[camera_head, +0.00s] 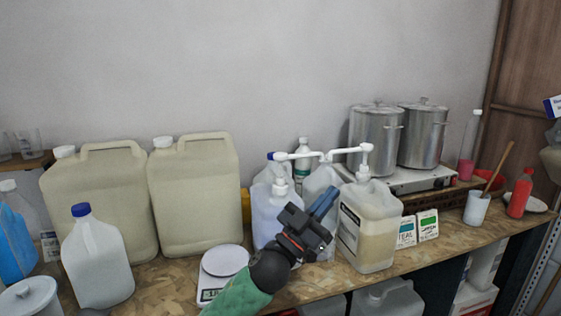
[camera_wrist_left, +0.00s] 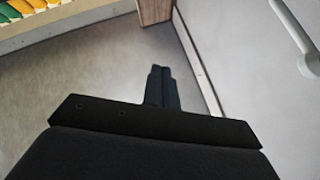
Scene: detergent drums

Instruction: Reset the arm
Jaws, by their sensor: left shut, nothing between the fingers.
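My left arm comes up from the bottom of the head view in a green sleeve. My left gripper (camera_head: 326,203) is raised in front of the pump jugs, and its fingers point up and to the right. In the left wrist view its two fingers (camera_wrist_left: 161,86) lie side by side, shut with nothing between them. It overlaps the pump jug (camera_head: 268,205) and the jug with yellowish liquid (camera_head: 372,232) in the picture; I see no clear contact. My right gripper is not in view.
A digital scale (camera_head: 224,262) stands on the wooden bench (camera_head: 160,285) left of my arm. Two large beige canisters (camera_head: 195,195) and a blue-capped jug (camera_head: 95,262) stand further left. Steel pots (camera_head: 376,140), a white cup (camera_head: 476,208) and a red bottle (camera_head: 519,194) are at right.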

